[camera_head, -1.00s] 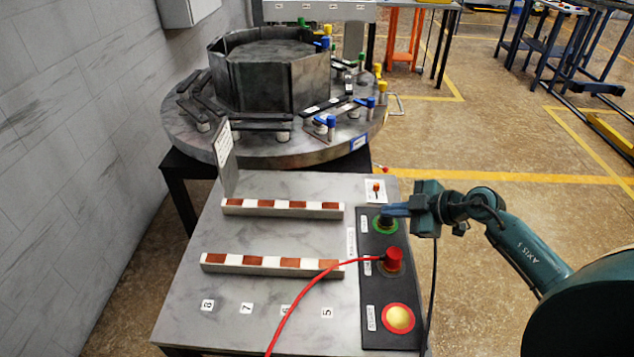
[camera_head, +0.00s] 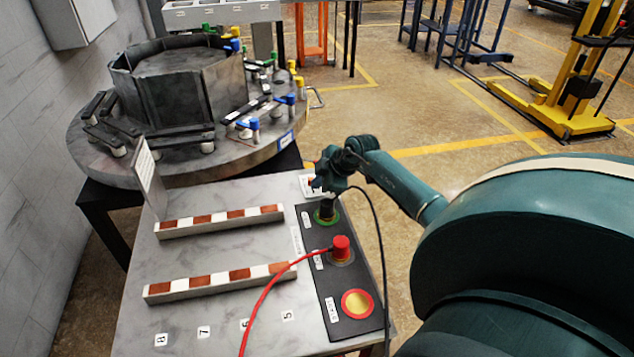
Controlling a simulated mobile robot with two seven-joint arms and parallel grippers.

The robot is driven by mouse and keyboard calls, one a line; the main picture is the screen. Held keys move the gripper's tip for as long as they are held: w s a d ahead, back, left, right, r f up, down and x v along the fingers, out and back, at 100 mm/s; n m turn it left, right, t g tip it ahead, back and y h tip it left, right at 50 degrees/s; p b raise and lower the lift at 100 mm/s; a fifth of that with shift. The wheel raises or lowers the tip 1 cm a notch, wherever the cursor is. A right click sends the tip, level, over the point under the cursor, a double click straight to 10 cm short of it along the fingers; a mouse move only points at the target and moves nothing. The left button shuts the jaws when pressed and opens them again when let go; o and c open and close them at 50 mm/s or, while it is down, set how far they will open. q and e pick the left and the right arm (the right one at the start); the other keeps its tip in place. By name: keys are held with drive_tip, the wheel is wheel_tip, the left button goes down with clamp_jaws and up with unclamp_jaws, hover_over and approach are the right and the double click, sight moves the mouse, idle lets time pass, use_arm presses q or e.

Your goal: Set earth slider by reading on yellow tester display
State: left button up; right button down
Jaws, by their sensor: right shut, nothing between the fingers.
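A small white plate (camera_head: 306,180) with a red lever lies at the top of the black panel. It may be the earth slider, but its lever is mostly hidden by my right gripper. My right gripper (camera_head: 317,184) is shut and empty, over or beside this plate; I cannot tell if it touches. Below it on the panel are a dark post in a green ring (camera_head: 326,218), a red plug (camera_head: 341,247) with a red cable, and a yellow disc in a red ring (camera_head: 358,303). No yellow tester display can be made out. My left gripper is not in view.
The panel lies on a grey bench (camera_head: 210,250) with two red-and-white striped bars (camera_head: 220,221) and an upright sign (camera_head: 152,178). Behind stands the round furnace flange (camera_head: 190,165) with blue and yellow clamps. Open floor lies to the right, with a yellow lifter (camera_head: 575,120) beyond.

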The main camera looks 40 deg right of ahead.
drive_tip(key=shift+w+a+f, duration=0.1)
drive_tip(key=shift+w+f, duration=0.15)
drive_tip(key=shift+f, duration=0.05)
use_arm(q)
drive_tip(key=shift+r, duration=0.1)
use_arm(e)
drive_tip(key=shift+w, duration=0.1)
drive_tip(key=shift+w+d+f+b, duration=0.1)
drive_tip(key=shift+w+d+b, duration=0.3)
drive_tip(key=shift+w+b, duration=0.2)
drive_tip(key=shift+w+d+f+b, duration=0.1)
drive_tip(key=shift+w+d+b, duration=0.25)
drive_tip(key=shift+w+b, duration=0.25)
drive_tip(key=shift+w+d+r, duration=0.1)
drive_tip(key=shift+w+r, duration=0.05)
drive_tip(key=shift+w, duration=0.05)
drive_tip(key=shift+r, duration=0.2)
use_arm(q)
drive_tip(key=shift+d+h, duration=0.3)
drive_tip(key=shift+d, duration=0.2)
use_arm(e)
drive_tip(key=shift+d, duration=0.1)
drive_tip(key=shift+r, duration=0.1)
